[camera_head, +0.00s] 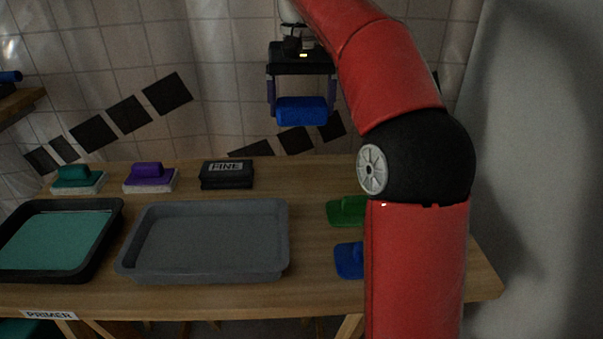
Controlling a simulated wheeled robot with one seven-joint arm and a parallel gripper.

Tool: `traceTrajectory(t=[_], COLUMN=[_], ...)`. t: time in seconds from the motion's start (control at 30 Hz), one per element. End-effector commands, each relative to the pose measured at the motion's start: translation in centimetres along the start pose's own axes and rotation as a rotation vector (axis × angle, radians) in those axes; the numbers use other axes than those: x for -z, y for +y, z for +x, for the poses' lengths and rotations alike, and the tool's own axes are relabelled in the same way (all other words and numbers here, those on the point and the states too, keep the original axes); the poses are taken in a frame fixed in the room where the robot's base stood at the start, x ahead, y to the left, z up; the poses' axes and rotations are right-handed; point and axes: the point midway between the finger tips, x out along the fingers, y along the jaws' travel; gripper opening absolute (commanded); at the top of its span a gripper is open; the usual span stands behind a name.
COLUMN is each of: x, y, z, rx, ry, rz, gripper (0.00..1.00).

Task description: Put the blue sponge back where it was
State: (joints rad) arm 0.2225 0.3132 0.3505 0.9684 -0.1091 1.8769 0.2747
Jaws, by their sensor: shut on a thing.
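My gripper (301,103) hangs above the back of the table, pointing down, with its two fingers on the left and right sides of a blue sponge (302,113). It is shut on the sponge, a plain blue block held level in the air against the tiled wall. A second blue thing (348,260), with a raised part on top, lies on the table at right. My red arm hides part of it. I cannot tell which spot the sponge came from.
A black tray (117,219) with teal liquid and an empty grey tray (211,275) stand on the wooden table (300,297). Teal (72,176) and purple (150,172) handled pads and a black FINE block (227,178) line the back. A green pad (346,211) is partly behind my arm.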

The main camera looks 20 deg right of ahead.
Motion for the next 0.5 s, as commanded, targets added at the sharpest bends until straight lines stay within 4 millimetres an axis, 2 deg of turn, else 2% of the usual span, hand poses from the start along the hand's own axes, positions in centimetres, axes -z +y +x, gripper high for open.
traceTrajectory(t=[0.03,0.2,0.33,0.5], x=[-0.1,-0.1,-0.1,0.0], y=[0.1,0.1,0.1,0.0], z=[2.1,6.5,9.0,10.4], rx=[-0.002,-0.002,-0.001,0.0], ry=[-0.003,-0.002,0.0,0.001], rz=[0.002,0.002,0.003,0.001], gripper=[0.58,0.58,0.58,0.58])
